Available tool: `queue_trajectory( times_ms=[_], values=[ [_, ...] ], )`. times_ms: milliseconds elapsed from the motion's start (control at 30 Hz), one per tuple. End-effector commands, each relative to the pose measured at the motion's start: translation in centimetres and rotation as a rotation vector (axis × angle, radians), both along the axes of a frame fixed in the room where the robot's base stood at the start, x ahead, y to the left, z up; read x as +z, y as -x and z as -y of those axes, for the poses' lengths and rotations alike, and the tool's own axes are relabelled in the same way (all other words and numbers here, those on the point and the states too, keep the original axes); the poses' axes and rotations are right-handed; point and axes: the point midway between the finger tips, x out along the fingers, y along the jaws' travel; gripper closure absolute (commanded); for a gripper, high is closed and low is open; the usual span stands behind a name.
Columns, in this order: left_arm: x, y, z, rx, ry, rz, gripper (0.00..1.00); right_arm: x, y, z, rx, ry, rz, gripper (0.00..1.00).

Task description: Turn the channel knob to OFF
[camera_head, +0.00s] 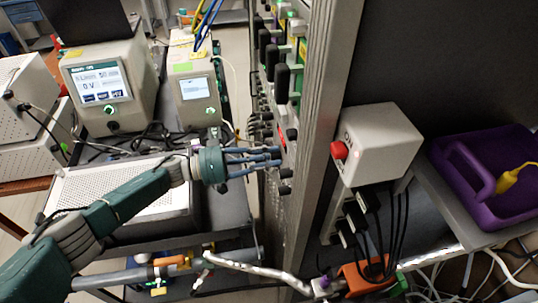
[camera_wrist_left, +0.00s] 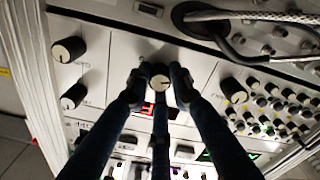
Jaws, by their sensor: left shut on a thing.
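My left gripper (camera_head: 278,157) reaches from the left to the front of the rack panel, its fingers pointing at the panel. In the left wrist view the fingers (camera_wrist_left: 160,78) are closed around a small round black knob with a pale face (camera_wrist_left: 158,83) and a dark pointer line. The knob's sides are partly hidden by the fingertips. Labels around it are too blurred to read, so I cannot tell which position it points to. A red lit display (camera_wrist_left: 158,111) lies just below it, partly behind the middle finger. My right gripper is not in view.
Other knobs (camera_wrist_left: 70,48) (camera_wrist_left: 232,91) sit on both sides of the held one. Cables (camera_wrist_left: 250,17) cross the panel's upper right. The rack (camera_head: 318,120) has a white box with a red button (camera_head: 338,150) on its side. Instruments (camera_head: 108,84) stand on the left.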

Motion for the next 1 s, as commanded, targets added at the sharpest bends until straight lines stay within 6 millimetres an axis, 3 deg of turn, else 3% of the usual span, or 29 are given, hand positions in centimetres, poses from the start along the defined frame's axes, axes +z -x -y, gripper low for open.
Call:
queue_trajectory(
  times_ms=[667, 700, 800, 1000],
  values=[
    [0.14, -0.17, -0.05, 0.004, 0.015, -0.066, 1.0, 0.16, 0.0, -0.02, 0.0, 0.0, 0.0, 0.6],
    [0.14, -0.17, -0.05, 0.004, 0.015, -0.066, 0.77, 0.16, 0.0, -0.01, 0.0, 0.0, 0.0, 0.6],
    [0.13, -0.15, -0.05, 0.003, 0.015, -0.066, 0.6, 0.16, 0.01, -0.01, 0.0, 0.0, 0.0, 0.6],
    [0.07, -0.08, -0.03, 0.002, 0.015, -0.066, 0.6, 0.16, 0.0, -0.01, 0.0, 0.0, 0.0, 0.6]
  ],
)
